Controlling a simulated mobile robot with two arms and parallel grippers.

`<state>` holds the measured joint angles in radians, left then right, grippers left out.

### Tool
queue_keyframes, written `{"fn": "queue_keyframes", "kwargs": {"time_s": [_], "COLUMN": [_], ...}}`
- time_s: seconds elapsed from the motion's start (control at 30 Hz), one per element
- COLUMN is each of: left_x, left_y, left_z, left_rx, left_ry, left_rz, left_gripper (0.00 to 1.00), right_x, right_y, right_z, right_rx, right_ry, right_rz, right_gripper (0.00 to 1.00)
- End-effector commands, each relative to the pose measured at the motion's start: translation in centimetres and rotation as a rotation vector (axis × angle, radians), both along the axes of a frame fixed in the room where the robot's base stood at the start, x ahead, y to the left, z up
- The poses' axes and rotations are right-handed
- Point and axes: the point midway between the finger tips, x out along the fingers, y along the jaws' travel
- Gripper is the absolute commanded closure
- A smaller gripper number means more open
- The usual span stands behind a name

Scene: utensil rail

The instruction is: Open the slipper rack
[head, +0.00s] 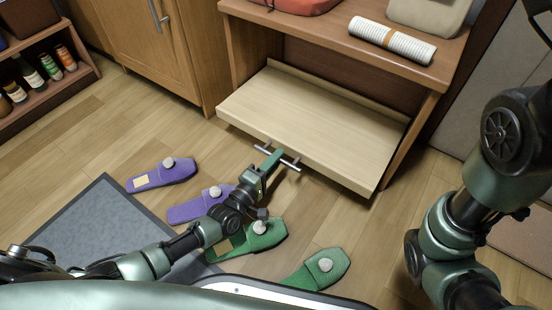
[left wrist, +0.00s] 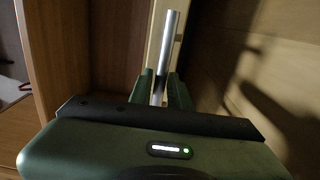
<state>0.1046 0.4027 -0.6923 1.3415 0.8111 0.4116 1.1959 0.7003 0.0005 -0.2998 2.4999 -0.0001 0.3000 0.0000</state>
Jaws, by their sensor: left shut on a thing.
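The slipper rack is a pale wooden pull-out tray (head: 310,115) low in a brown wooden bench. It stands out past the bench's front, with its empty top showing. A grey bar handle (head: 289,164) is on its front edge. My left gripper (head: 274,158) is shut on the middle of this handle. In the left wrist view the silver bar (left wrist: 171,38) runs between the fingers (left wrist: 160,88). My right arm shows at the right of the head view, but its gripper is out of the picture. Two purple slippers (head: 162,174) and two green slippers (head: 320,269) lie on the floor.
The bench top (head: 335,40) holds a rolled striped towel (head: 392,41) and bags. A cabinet (head: 150,55) stands left of the bench, with a bottle shelf (head: 70,78) farther left. A grey mat (head: 85,215) lies left of my left arm. Bare wooden floor lies right of the slippers.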

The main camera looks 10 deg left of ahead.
Motion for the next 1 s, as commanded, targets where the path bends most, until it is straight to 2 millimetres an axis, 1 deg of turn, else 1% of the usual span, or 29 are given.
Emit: {"fn": "queue_keyframes", "kwargs": {"time_s": [0.33, 0.43, 0.6, 0.7, 0.8, 1.0], "left_x": [-0.2, -1.6, -5.1, -6.5, -7.1, -7.1], "left_y": [0.1, 0.7, 2.1, 2.7, 2.9, 2.9], "left_z": [-0.1, 0.0, 0.1, 0.0, 0.0, -0.1], "left_rx": [0.001, 0.002, 0.003, 0.002, 0.001, 0.000], "left_ry": [0.003, 0.007, 0.007, 0.007, 0.004, 0.002], "left_rz": [0.000, 0.000, 0.000, 0.000, -0.001, -0.001], "left_gripper": [1.00, 1.00, 1.00, 1.00, 1.00, 1.00], "right_x": [0.0, 0.1, 0.1, 0.1, 0.0, 0.0], "right_y": [0.0, 0.0, 0.0, 0.0, 0.0, 0.0], "right_z": [0.1, 0.9, 2.3, 2.7, 2.8, 2.7], "right_rx": [0.000, 0.000, 0.000, 0.000, 0.000, 0.000], "right_ry": [0.001, 0.002, 0.002, 0.002, 0.001, 0.001], "right_rz": [0.000, 0.000, 0.000, 0.000, 0.000, 0.000], "right_gripper": [0.64, 0.64, 0.64, 0.64, 0.64, 0.64]}}
